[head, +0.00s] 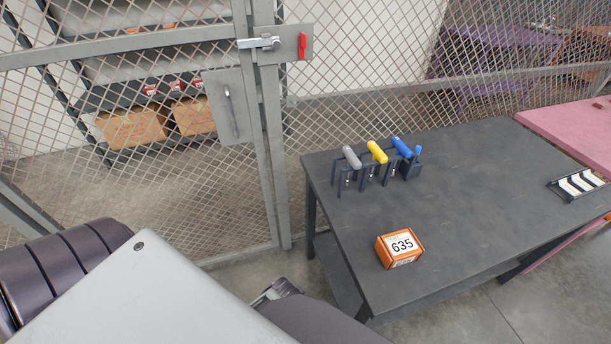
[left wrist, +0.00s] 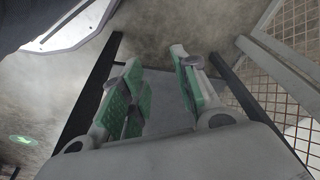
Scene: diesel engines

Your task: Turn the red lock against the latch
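The red lock (head: 302,46) sits upright on a grey plate on the fence post, at the top middle of the head view. The silver latch (head: 260,43) lies horizontally to its left, across the gap between gate and post. A small gap shows between the lock and the latch's right end. My left gripper (left wrist: 157,72) shows in the left wrist view with its green-padded fingers apart and nothing between them. Neither the lock nor the latch shows in that view. I cannot make out either gripper in the head view.
The mesh gate has a handle plate (head: 230,106) below the latch. A dark table (head: 470,185) stands at right, carrying a rack with grey, yellow and blue handles (head: 377,152), an orange 635 box (head: 400,248) and a small tray (head: 577,184). Floor shows before the gate.

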